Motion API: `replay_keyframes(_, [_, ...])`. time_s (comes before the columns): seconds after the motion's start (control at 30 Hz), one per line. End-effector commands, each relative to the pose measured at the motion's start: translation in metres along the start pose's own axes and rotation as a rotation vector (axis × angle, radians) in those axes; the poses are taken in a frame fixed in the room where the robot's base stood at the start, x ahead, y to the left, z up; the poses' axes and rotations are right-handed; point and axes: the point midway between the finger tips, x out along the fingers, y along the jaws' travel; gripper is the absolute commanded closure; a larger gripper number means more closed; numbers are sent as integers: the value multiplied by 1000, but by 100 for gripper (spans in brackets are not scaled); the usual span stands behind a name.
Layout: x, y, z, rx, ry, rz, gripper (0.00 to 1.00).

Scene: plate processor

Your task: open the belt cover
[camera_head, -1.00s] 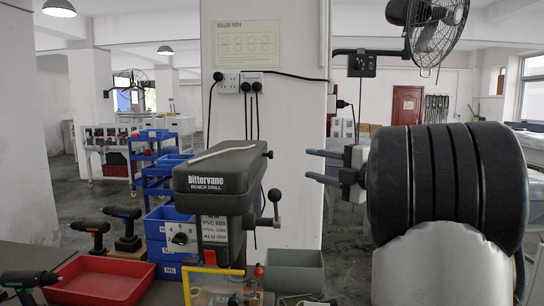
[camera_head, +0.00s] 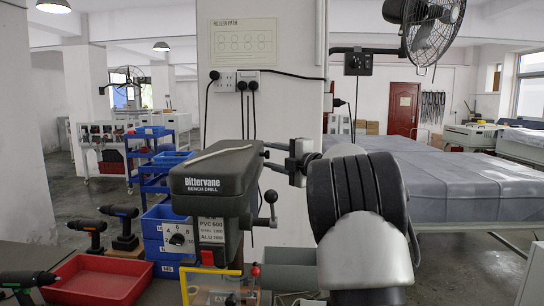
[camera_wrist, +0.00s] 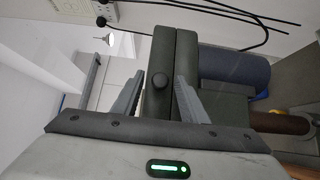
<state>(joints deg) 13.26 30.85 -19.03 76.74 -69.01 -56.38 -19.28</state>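The bench drill (camera_head: 226,236) stands on the bench, its dark grey-green belt cover (camera_head: 225,163) closed on top of its head. My gripper (camera_head: 270,157) is at the right end of the drill head, its fingers pointing left. In the wrist view, my gripper (camera_wrist: 157,98) is open. The cover and drill housing (camera_wrist: 187,60) show side by side there with a seam between them. I cannot tell whether either finger touches the cover.
A feed lever with a ball knob (camera_head: 271,196) hangs just below my gripper. A yellow guard frame (camera_head: 211,270) is at the drill's front. A red tray (camera_head: 98,279) and cordless drills (camera_head: 124,228) lie left. A pillar with outlets (camera_head: 235,80) stands behind.

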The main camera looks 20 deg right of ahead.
Motion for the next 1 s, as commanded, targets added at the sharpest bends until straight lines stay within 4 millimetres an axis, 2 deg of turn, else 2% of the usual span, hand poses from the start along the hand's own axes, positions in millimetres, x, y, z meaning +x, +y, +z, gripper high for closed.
replay_keyframes(0.2, [0,0,0,0,0,0,60])
replay_keyframes(0.27, [0,0,0,0,0,0,69])
replay_keyframes(0.43, [0,0,0,-1,0,0,98])
replay_keyframes(0.47, [0,0,0,-1,0,0,100])
replay_keyframes(0.77, [0,4,1,-6,0,-4,100])
replay_keyframes(1.0, [-1,17,5,-37,0,-34,100])
